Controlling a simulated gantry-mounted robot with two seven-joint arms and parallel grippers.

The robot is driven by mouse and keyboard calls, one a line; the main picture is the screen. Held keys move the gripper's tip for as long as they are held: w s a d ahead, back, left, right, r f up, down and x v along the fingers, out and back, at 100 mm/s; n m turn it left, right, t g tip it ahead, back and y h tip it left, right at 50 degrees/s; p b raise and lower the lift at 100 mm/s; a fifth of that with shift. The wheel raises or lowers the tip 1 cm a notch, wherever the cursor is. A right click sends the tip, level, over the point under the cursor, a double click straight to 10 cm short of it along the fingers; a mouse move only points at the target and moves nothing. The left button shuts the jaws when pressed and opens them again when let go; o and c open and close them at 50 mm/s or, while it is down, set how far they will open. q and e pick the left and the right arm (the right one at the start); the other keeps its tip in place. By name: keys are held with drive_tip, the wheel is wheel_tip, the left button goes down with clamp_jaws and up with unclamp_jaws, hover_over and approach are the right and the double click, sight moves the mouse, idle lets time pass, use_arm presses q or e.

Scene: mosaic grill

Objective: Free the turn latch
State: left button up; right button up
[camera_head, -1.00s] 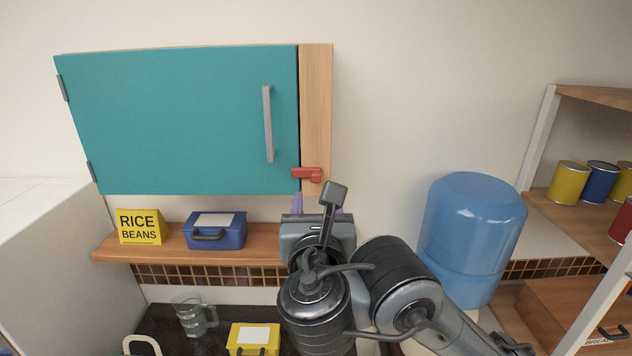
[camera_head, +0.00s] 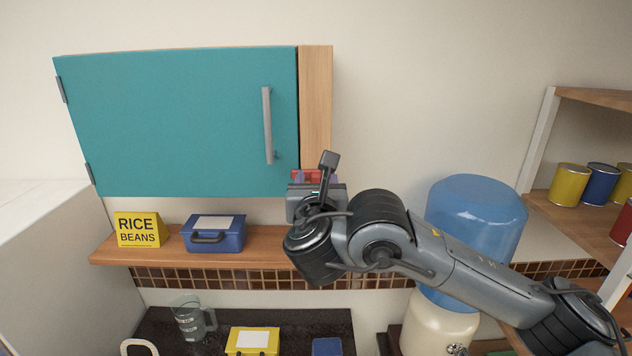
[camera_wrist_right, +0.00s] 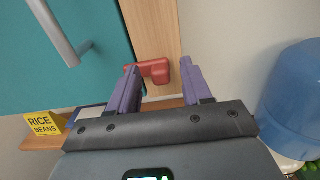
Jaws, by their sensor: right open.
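The red turn latch (camera_wrist_right: 154,70) sits on the wooden cabinet frame beside the teal door (camera_wrist_right: 60,50). In the wrist view it lies across the edge between door and frame, with its rounded end over the frame. In the head view the latch (camera_head: 305,175) is mostly hidden behind my right gripper. My right gripper (camera_wrist_right: 158,88) is open, its two purple fingers pointing at the latch, one on each side of it. I cannot tell whether they touch it. The cabinet door (camera_head: 180,120) is shut, with a grey vertical handle (camera_head: 267,125). My left gripper is out of view.
A wooden shelf (camera_head: 170,252) below the cabinet holds a yellow rice and beans box (camera_head: 138,230) and a blue case (camera_head: 215,234). A large blue bottle (camera_head: 475,215) stands behind my right arm. The wall right of the cabinet is clear.

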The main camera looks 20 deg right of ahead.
drive_tip(key=shift+c, duration=0.5)
clamp_jaws()
drive_tip(key=shift+f+m+b, duration=0.3)
drive_tip(key=shift+m+b, duration=0.4)
drive_tip(key=shift+b, duration=0.45)
drive_tip(key=m+b, duration=0.4)
drive_tip(key=b, duration=0.1)
drive_tip(key=m+b, duration=0.2)
drive_tip(key=m, duration=0.1)
drive_tip(key=shift+s+d+f, duration=0.1)
drive_tip(key=shift+d, duration=0.15)
drive_tip(key=m+b, duration=0.2)
drive_tip(key=shift+m+b, duration=0.4)
drive_tip(key=shift+d+m+b, duration=0.1)
drive_tip(key=shift+m+b, duration=2.1)
drive_tip(key=shift+m, duration=1.3)
